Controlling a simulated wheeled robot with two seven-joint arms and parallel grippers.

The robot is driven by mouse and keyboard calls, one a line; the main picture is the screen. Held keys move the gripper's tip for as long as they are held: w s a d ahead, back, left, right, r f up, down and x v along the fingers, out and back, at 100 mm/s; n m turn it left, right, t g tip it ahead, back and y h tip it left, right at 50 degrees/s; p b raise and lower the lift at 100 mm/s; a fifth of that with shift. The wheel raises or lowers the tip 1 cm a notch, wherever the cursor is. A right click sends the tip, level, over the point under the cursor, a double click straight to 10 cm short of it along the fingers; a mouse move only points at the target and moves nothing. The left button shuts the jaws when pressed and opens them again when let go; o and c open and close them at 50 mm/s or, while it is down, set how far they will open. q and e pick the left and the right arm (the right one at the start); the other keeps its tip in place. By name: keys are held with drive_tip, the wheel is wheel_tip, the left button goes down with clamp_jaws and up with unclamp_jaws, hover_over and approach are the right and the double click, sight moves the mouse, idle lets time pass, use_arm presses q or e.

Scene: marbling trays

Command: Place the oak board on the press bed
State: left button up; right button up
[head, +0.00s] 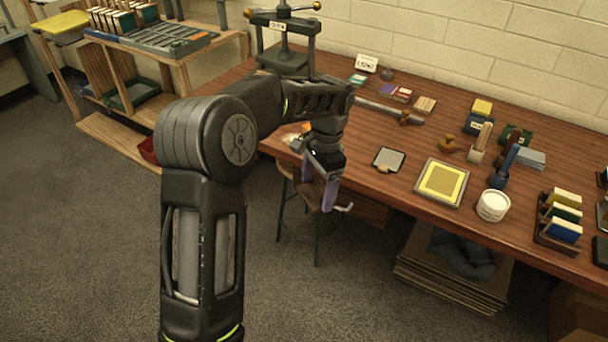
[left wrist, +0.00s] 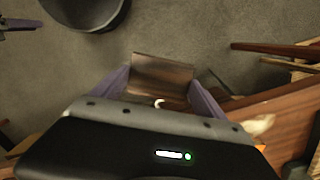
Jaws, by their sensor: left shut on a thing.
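My left gripper (head: 320,190) hangs in front of the table's left part in the head view, low beside the front edge. In the left wrist view its two purple fingers (left wrist: 162,92) are shut on a brown wooden piece, which I take for the oak board (left wrist: 160,74). What looks like part of my right gripper (left wrist: 18,26) shows at the left wrist view's upper left edge.
The wooden table (head: 350,208) holds a framed yellow screen (head: 441,183), a grey plate (head: 388,159), a white tub (head: 492,205) and brushes. A stool stands below the left gripper. A wooden rack (head: 150,62) is at the back left. Open floor lies in front.

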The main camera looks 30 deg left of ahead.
use_arm(q)
drive_tip(key=s+d+f+n, duration=0.2)
drive_tip(key=d+f+n, duration=0.1)
drive_tip(key=d+f, duration=0.3)
drive_tip(key=s+d+f+n, duration=0.1)
drive_tip(key=d+f+n, duration=0.1)
drive_tip(key=d+f, duration=0.4)
wheel_tip(320, 180, down, 5)
drive_tip(key=shift+s+d+r+n+h, duration=0.1)
drive_tip(key=shift+s+d+n+h, duration=0.2)
drive_tip(key=shift+s+d+n, duration=0.1)
